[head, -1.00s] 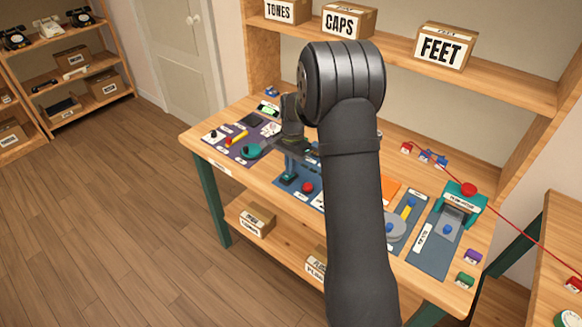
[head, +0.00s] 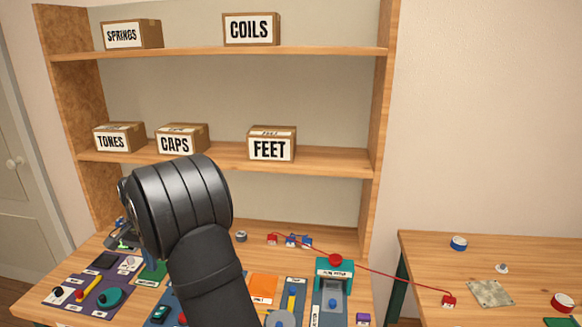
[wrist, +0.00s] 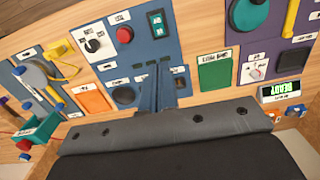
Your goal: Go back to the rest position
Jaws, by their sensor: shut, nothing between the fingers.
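My gripper shows in the wrist view (wrist: 168,88), its fingers together and empty, over the blue panel (wrist: 133,60) of the workbench. It does not appear to hold or touch any part. In the head view my dark arm rises from the bottom and hides most of the gripper and the middle of the bench (head: 40,295).
The bench bears a purple panel (head: 85,295), an orange pad (head: 264,288) and a teal press (head: 335,268). A red cord (head: 390,279) runs to a side table (head: 425,250). Shelves (head: 215,155) with labelled boxes stand behind. The air above the bench looks clear.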

